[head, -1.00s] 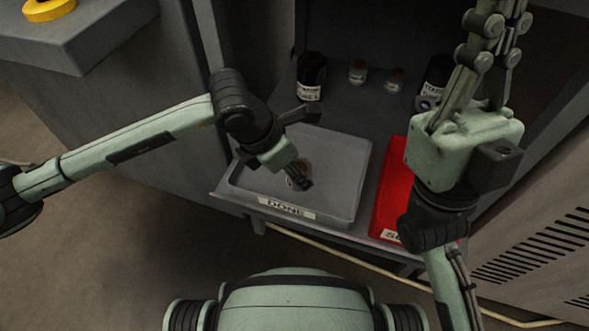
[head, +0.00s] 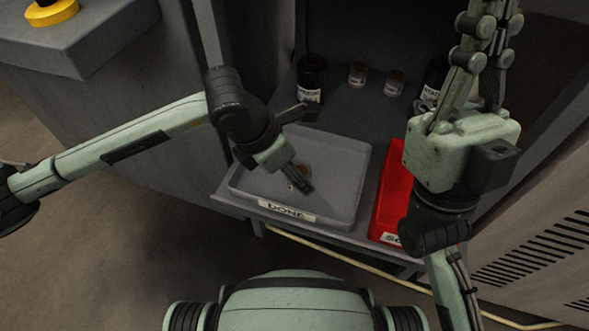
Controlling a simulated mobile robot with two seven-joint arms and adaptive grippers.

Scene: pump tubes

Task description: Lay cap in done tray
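The grey done tray (head: 345,160) sits at the front of the shelf, with a white DONE label on its front edge. My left gripper (head: 304,186) reaches down into the tray area from the left. A small round brownish and pale thing (head: 301,170), which looks like the cap, shows right beside its fingers in the tray area. The fingers partly hide it; I cannot tell whether they grip it or whether it touches the tray floor. My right gripper (head: 494,22) points up at the upper right, away from the tray, its tips at or past the frame's top edge.
A red tray (head: 391,190) stands right of the done tray, partly behind my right arm. A dark labelled bottle (head: 311,78) and two small jars (head: 357,75) (head: 395,83) stand behind. Another dark labelled bottle (head: 434,80) is partly hidden by my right gripper.

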